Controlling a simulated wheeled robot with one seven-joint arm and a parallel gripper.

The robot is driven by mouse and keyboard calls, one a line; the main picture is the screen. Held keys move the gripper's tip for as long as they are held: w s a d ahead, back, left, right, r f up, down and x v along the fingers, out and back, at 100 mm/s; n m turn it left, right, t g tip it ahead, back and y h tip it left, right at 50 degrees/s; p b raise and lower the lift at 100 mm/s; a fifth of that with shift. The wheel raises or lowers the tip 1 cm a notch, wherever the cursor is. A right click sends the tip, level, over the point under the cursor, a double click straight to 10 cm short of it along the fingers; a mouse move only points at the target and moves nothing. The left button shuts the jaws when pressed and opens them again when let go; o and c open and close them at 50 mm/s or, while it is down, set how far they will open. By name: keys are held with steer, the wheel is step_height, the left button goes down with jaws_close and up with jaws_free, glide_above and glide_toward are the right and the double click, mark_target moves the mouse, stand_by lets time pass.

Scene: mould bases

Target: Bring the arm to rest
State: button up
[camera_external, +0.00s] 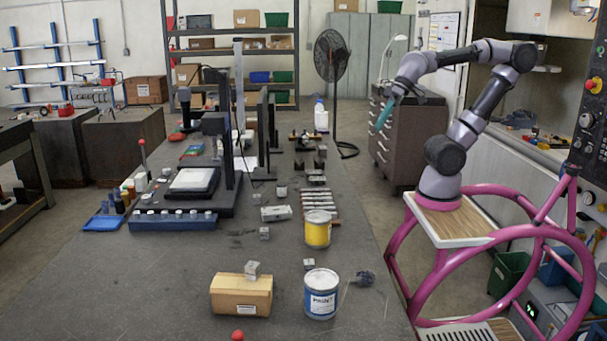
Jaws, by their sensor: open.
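My gripper (384,113) is at the end of my raised, bent arm, to the right of the long dark workbench (110,275). It points down and to the left, in the air near the grey drawer cabinet (412,150). It is open, with nothing seen between its teal fingers. My arm rises from a wood-topped stand with a pink tube frame, folds over at the top and reaches left. The fingertips are small in this view.
A black fan (331,62) stands behind. A control panel (591,110) is at right.

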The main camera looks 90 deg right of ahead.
steer(key=shift+s+d+f+t+h, duration=0.1)
steer(key=shift+s+d+t+h, duration=0.3)
steer(key=shift+s+d, duration=0.6)
steer(key=shift+w, duration=0.15)
